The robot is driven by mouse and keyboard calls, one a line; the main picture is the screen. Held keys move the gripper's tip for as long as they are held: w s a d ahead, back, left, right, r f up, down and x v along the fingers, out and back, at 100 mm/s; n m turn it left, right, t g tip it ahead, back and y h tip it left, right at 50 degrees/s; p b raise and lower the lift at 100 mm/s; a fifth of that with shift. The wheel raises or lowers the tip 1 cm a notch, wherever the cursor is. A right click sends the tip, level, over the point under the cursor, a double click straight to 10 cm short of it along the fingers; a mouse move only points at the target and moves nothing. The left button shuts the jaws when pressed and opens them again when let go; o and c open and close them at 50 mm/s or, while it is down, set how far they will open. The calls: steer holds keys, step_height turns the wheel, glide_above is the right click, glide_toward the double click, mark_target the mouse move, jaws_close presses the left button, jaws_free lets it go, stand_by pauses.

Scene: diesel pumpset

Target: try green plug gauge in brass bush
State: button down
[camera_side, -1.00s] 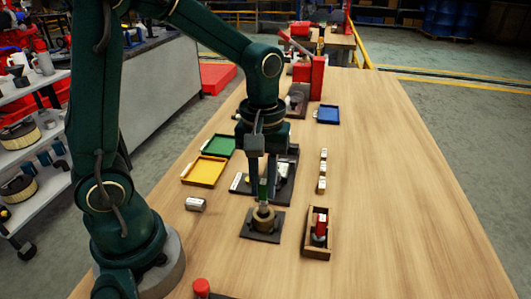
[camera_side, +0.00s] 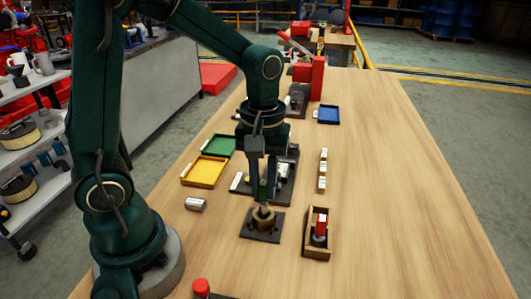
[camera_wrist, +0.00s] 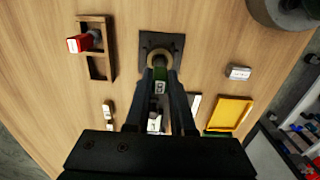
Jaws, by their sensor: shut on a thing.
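My gripper (camera_side: 263,194) is shut on the green plug gauge (camera_side: 263,188) and holds it upright over the brass bush (camera_side: 263,219). In the wrist view the gauge's green handle (camera_wrist: 159,83) shows between the two fingers, with a pale label on it. The bush (camera_wrist: 160,58) lies just beyond it there, partly covered by the gauge. It sits on a dark square plate (camera_side: 248,230). The gauge's lower end meets the bush's mouth in the side view. I cannot tell how far it is inside.
A wooden holder (camera_side: 309,251) with a red-handled gauge (camera_side: 321,225) stands close to the right. Yellow (camera_side: 203,171), green (camera_side: 221,146) and blue (camera_side: 327,114) trays lie farther back. A small grey block (camera_side: 195,204) is at left. The table's right side is clear.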

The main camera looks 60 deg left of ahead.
steer(key=shift+f, duration=1.3)
stand_by(1.1)
steer(key=shift+r, duration=0.25)
stand_by(0.8)
steer(key=shift+r, duration=2)
steer(key=shift+r, duration=0.1)
steer(key=shift+r, duration=1.95)
